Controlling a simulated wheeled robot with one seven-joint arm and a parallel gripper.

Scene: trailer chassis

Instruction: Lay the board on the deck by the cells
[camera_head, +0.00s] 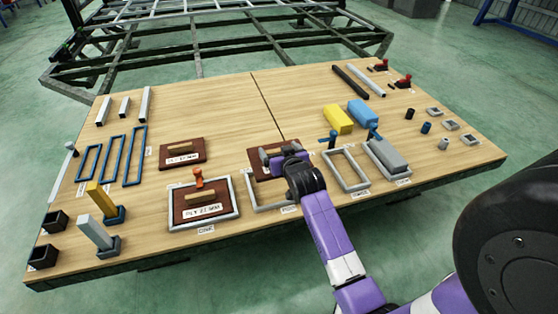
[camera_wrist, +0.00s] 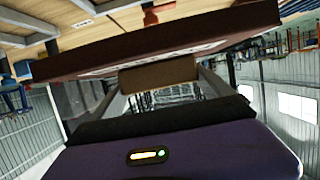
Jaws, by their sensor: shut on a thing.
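My gripper (camera_head: 284,158) is over the front middle of the wooden deck (camera_head: 225,115), shut on the tan handle (camera_wrist: 158,75) of a dark brown board (camera_head: 262,170). The board (camera_wrist: 150,48) spans the wrist view with a white label partly showing. It is behind an empty grey frame cell (camera_head: 259,205); whether it touches the deck I cannot tell. A second brown board (camera_head: 168,158) lies on the deck further left. A third (camera_head: 184,214) lies inside a grey frame cell with an orange clamp (camera_head: 199,180) on it. My gripper hides part of the held board.
Right of my gripper are another empty grey frame (camera_head: 344,170) and a grey block (camera_head: 386,156) in a frame. Yellow (camera_head: 337,119) and blue (camera_head: 362,112) blocks lie behind. Upright posts (camera_head: 96,234) stand at left front. The deck's back middle is clear.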

